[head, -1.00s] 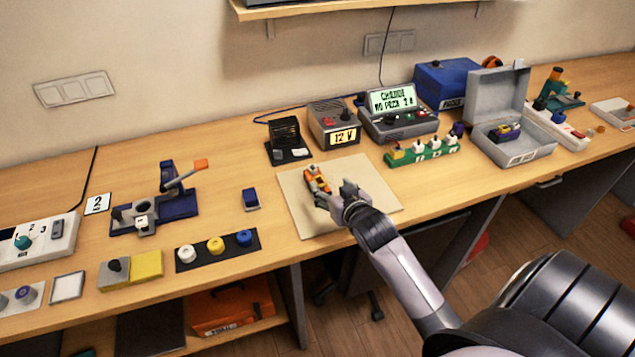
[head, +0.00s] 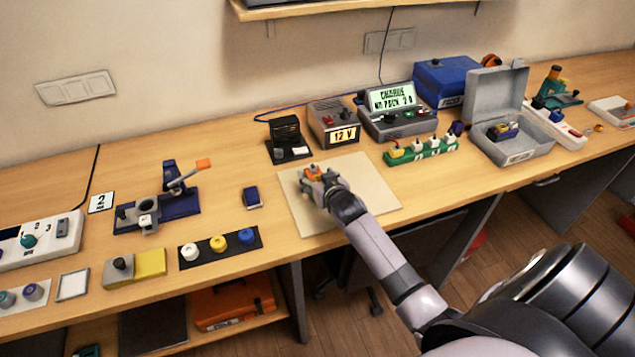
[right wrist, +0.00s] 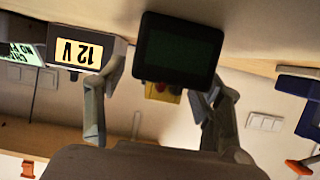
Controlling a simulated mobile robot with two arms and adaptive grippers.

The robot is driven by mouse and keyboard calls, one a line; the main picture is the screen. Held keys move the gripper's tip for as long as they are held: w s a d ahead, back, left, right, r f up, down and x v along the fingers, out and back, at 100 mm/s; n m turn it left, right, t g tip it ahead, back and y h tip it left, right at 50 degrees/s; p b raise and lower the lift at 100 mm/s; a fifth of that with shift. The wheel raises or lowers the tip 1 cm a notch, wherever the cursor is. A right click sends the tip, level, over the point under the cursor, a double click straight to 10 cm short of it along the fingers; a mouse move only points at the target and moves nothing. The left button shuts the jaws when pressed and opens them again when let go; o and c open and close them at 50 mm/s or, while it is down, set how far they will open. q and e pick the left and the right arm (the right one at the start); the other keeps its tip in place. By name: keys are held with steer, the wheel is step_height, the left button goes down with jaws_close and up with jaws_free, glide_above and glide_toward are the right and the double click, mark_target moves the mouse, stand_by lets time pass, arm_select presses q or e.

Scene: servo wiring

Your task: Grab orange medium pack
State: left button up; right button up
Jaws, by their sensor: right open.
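The orange pack (head: 313,171) lies on the beige mat (head: 362,184) in the head view, partly hidden behind my right gripper (head: 318,186). My right gripper is low over the mat, right at the pack. The right wrist view is upside down and shows my right gripper (right wrist: 163,82) open, one finger on each side. A dark block (right wrist: 180,50) with a rounded frame sits between the fingers, with a small yellow and red part behind it. I cannot tell whether this block is the pack's near end, or whether the fingers touch it. My left gripper is not in view.
Behind the mat stand a 12 V supply (head: 335,122), a charger with a lit display (head: 393,113) and a black device (head: 287,138). A green rack (head: 421,150) and an open grey case (head: 513,148) are right. A small blue block (head: 252,197) lies left.

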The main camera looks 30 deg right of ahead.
steer(key=shift+c, duration=0.3)
jaws_close()
stand_by(0.5)
steer(key=shift+r, duration=0.1)
